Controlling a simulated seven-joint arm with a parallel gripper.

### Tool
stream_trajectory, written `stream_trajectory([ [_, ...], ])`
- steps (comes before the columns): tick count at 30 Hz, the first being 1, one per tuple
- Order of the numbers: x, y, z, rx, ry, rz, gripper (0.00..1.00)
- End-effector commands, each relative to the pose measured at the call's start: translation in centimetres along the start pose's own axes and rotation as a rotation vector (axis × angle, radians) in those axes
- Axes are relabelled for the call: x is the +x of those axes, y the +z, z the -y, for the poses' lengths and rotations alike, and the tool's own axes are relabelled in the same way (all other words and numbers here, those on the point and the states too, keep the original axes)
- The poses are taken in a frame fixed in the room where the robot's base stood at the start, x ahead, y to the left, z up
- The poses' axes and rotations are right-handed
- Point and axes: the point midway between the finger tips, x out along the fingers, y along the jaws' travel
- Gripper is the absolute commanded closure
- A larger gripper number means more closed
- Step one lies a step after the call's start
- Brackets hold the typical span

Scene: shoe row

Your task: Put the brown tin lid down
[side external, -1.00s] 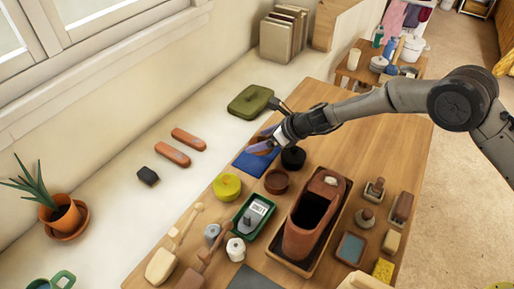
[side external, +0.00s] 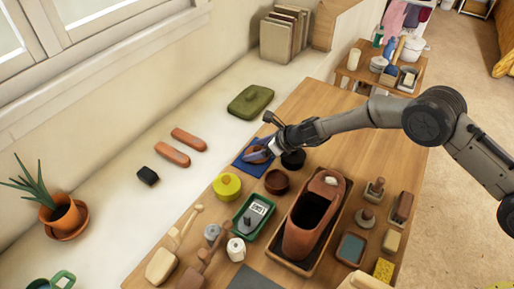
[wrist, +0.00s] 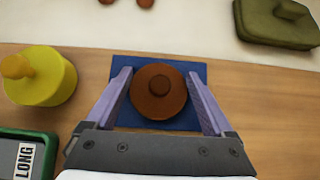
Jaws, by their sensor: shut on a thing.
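The brown tin lid (wrist: 158,92) is round with a small knob on top. My gripper (wrist: 160,95) is shut on it, one pale purple finger at each side. The lid, also in the side view (side external: 257,156), is level over the middle of a blue mat (wrist: 190,72). The mat shows around it in the side view (side external: 243,167). I cannot tell whether the lid touches the mat. An open brown tin (side external: 277,182) stands just in front of the mat.
A black round tin (side external: 293,160) stands close to the right of my gripper. A yellow lidded pot (side external: 227,186) stands to the left of the brown tin. A green tray (side external: 254,216) and a shoe in a tray (side external: 314,218) are nearer the camera.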

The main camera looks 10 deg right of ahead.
Motion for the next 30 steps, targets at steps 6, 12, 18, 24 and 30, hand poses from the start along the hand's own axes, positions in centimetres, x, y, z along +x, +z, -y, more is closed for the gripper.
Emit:
stream_trajectory([
  [6, 0.0, -0.1, 0.0, 0.0, 0.0, -0.001, 0.0],
  [12, -0.2, 0.2, 0.0, 0.0, 0.0, 0.001, 0.0],
  [18, -1.9, 0.2, 0.0, 0.002, 0.0, 0.0, 0.0],
  [24, -4.8, 0.3, 0.1, 0.001, -0.002, 0.001, 0.0],
  [30, -7.9, 0.3, 0.1, 0.002, -0.001, 0.002, 0.0],
])
